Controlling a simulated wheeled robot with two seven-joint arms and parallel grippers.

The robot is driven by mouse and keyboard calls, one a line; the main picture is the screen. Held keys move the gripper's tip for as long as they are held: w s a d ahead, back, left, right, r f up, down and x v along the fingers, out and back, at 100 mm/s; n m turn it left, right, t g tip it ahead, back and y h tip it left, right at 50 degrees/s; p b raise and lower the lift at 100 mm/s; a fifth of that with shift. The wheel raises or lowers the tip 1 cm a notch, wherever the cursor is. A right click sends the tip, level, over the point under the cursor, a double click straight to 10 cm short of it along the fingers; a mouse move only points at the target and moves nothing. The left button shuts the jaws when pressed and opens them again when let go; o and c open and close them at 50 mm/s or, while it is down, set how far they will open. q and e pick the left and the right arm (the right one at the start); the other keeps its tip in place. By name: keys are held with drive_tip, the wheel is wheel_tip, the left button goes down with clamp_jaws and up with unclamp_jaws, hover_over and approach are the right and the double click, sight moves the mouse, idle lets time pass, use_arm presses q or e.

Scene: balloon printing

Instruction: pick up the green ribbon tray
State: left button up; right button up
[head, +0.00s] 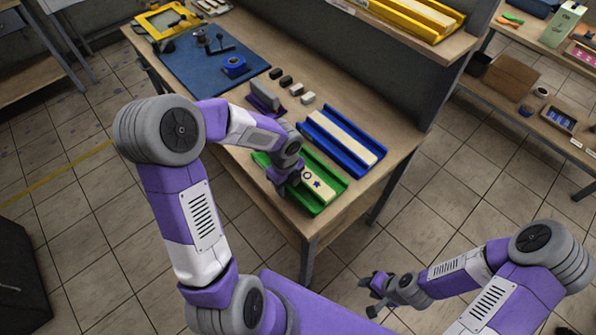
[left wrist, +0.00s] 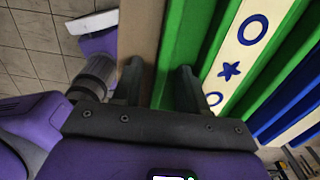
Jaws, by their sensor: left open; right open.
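The green ribbon tray (head: 325,199) lies on the near end of the wooden table, with a cream ribbon (head: 318,184) bearing blue marks along its middle. My left gripper (head: 283,185) is open, over the left part of the tray, and my arm hides that part. In the left wrist view the left gripper's two fingers (left wrist: 160,88) lie on either side of a green edge of the tray (left wrist: 174,50). One finger is over the bare wood and the other over the green. I cannot tell whether they touch it. My right gripper (head: 372,293) is open and empty, over the floor.
A blue ribbon tray (head: 357,158) lies just beyond the green one. A raised shelf (head: 385,38) borders the table's far side.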

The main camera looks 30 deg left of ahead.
use_arm(q)
clamp_jaws()
idle(0.4)
